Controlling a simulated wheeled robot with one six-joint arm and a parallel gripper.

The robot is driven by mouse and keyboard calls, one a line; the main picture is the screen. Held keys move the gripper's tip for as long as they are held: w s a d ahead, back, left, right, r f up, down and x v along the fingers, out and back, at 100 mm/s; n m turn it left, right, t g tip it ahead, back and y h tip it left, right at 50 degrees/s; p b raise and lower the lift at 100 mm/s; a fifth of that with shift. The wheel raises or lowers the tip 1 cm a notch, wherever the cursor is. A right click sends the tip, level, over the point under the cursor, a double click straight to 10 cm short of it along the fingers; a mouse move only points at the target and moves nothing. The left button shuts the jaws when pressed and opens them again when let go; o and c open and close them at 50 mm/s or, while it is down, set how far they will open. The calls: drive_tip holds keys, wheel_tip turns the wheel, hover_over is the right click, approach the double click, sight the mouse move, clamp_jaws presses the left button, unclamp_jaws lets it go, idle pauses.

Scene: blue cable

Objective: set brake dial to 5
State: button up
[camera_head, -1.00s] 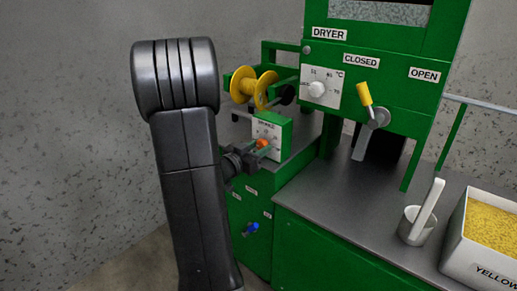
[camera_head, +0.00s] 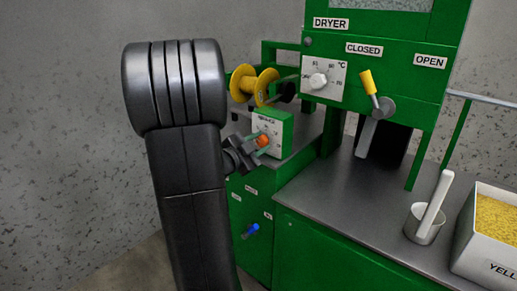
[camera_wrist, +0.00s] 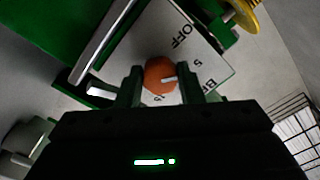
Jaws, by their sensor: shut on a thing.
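The brake dial is an orange knob (camera_head: 263,141) on the white face (camera_head: 272,127) of a small green box. In the wrist view the orange knob (camera_wrist: 159,75) sits between the two fingers of my gripper (camera_wrist: 161,80), which is shut on it. Its white pointer mark is turned to the right, roughly toward the printed 5 (camera_wrist: 197,63). OFF is printed above the 5, and a 15 shows below the knob, partly hidden. In the head view my gripper (camera_head: 257,145) reaches the knob from the left, with its jaws tilted.
A yellow spool (camera_head: 245,84) stands behind the brake box. The dryer's white dial (camera_head: 318,81) and yellow-handled lever (camera_head: 367,83) are to the right. A blue knob (camera_head: 252,229) is below.

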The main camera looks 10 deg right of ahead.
drive_tip(key=shift+m+b, duration=0.3)
drive_tip(key=shift+m, duration=0.4)
drive_tip(key=shift+f, duration=0.1)
drive_tip(key=o, duration=1)
drive_tip(key=p+v, duration=0.2)
drive_tip(key=v, duration=1.1)
drive_tip(key=shift+s+a+p, duration=0.25)
drive_tip(key=shift+a+p, duration=0.05)
drive_tip(key=shift+p, duration=0.1)
drive_tip(key=b+x, duration=0.2)
drive_tip(key=x, duration=1)
drive_tip(key=shift+w+d+b, duration=0.2)
drive_tip(key=shift+d+b, duration=0.05)
drive_tip(key=shift+b, duration=0.05)
drive_tip(key=shift+w+d, duration=0.4)
drive_tip(key=shift+d, duration=0.05)
